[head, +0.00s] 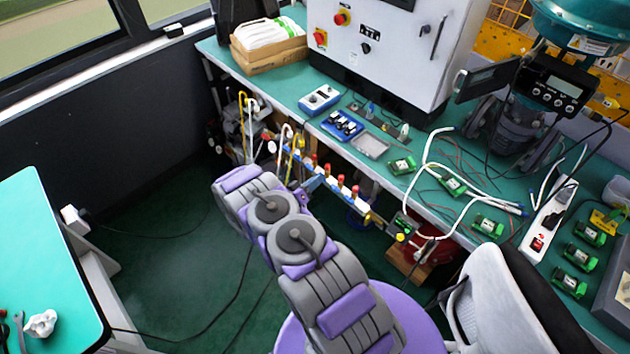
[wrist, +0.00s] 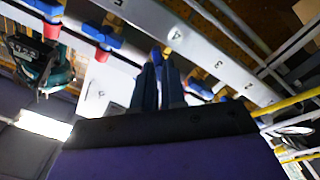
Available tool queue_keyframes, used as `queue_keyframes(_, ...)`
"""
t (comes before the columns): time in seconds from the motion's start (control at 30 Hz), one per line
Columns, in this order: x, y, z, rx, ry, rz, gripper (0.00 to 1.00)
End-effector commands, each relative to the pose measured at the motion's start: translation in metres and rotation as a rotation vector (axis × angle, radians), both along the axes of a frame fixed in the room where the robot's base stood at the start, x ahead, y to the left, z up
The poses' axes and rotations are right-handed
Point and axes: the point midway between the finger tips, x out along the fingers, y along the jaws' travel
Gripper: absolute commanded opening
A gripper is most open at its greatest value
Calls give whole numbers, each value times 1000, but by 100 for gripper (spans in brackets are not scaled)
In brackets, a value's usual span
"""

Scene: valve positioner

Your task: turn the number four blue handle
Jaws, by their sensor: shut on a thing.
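In the wrist view my gripper (wrist: 161,66) is shut on a blue handle (wrist: 156,54). The fingers hide most of this handle. A small mark that looks like a 4 is on the pale rail (wrist: 145,27) close to it. Other red-and-blue handles (wrist: 100,36) sit along the rail to the upper left, and another blue handle (wrist: 198,89) shows to the right of the fingers. In the head view the row of valves (head: 341,182) with red tops hangs at the front of the green bench.
The green bench (head: 460,215) holds a grey control cabinet (head: 390,50), small green boards, white cables and a power strip (head: 546,222). A white and black chair (head: 505,300) stands at lower right. Another table (head: 45,260) is at left, with open floor between.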

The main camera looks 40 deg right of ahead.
Motion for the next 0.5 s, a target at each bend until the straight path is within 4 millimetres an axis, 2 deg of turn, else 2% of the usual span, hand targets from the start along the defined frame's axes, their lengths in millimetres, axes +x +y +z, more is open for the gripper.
queue_keyframes(0.5, -1, 2, 2, 33, -377, 5, 0)
